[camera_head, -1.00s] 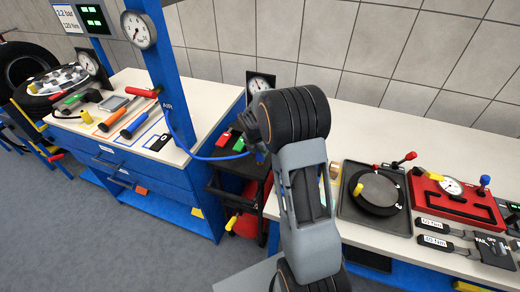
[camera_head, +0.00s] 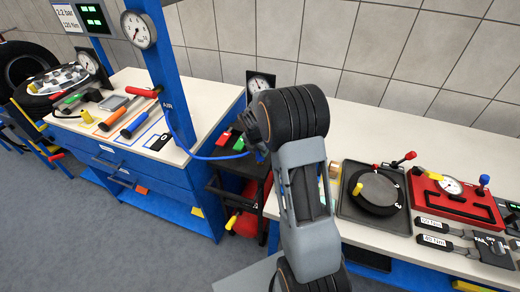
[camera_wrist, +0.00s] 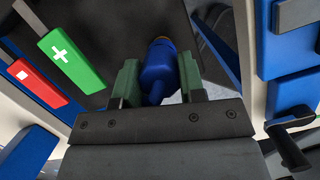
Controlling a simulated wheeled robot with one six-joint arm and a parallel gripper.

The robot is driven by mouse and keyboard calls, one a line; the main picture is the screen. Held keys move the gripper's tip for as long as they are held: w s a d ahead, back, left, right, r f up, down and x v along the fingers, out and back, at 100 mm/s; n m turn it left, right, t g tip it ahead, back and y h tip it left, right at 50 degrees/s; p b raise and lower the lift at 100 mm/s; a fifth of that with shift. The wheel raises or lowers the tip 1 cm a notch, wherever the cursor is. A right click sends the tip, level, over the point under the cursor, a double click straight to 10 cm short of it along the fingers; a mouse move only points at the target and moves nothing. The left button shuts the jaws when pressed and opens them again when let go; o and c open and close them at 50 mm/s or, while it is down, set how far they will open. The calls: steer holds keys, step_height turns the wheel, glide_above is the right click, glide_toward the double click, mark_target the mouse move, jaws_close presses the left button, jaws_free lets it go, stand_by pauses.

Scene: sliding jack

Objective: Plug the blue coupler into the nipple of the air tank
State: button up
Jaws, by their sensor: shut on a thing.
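In the wrist view the blue coupler (camera_wrist: 158,75) sits between the green-padded fingers of my gripper (camera_wrist: 158,82), which is shut on it. A small orange-yellow part shows at the coupler's far end; I cannot tell whether it belongs to the coupler or is the nipple. In the head view my arm hides most of the gripper and coupler. The blue hose (camera_head: 215,158) runs from the blue post to the gripper. The red air tank (camera_head: 246,222) lies low in a black cart, partly hidden by my arm. Its nipple is not clearly visible.
The black cart (camera_head: 222,185) stands between the blue tool bench (camera_head: 150,190) and the right workbench (camera_head: 440,130). Grey floor (camera_head: 60,240) is free in front.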

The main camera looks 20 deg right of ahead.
steer(key=shift+f+b, duration=0.6)
steer(key=shift+f, duration=0.5)
steer(key=o, duration=1)
steer(key=shift+o, duration=0.2)
steer(key=shift+r, duration=0.1)
steer(key=v, duration=1.3)
steer(key=shift+r, duration=0.4)
